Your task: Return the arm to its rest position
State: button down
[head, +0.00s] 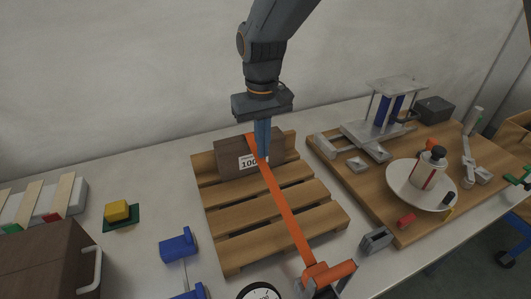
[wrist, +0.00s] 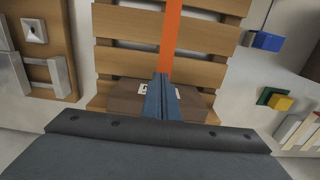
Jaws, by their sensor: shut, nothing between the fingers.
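My gripper (head: 263,155) points straight down over the back of the wooden pallet, with its blue fingers closed together and nothing between them. In the wrist view the shut fingers (wrist: 162,82) show in front of the brown box. The brown box (head: 228,163) with a white "100" label stands on the pallet's back part. The fingers overlap the box and the orange strap in the picture; I cannot tell whether they touch. The orange strap (head: 284,208) runs from the box across the pallet to an orange-handled ratchet (head: 330,275) at the front.
The wooden pallet (head: 238,222) lies mid-table. A wooden board (head: 330,163) at right carries a metal press (head: 393,118) and a white turntable (head: 404,187) with a bottle (head: 428,172). Blue clamps (head: 178,246), a yellow block (head: 117,210) and a brown case (head: 40,260) are at left.

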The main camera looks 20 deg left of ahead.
jog(key=d+m, duration=0.4)
jog(key=d, duration=1.7)
jog(key=s+d+f+m, duration=0.1)
jog(key=s+d+m, duration=0.1)
jog(key=s+d, duration=0.2)
jog(key=s+d+f+m+t, duration=0.1)
jog(key=s+d, duration=0.3)
jog(key=d, duration=0.7)
jog(key=shift+s+d+f+m, duration=0.25)
jog(key=shift+d+f+m, duration=0.1)
jog(key=shift+m, duration=0.15)
jog(key=shift+a, duration=0.15)
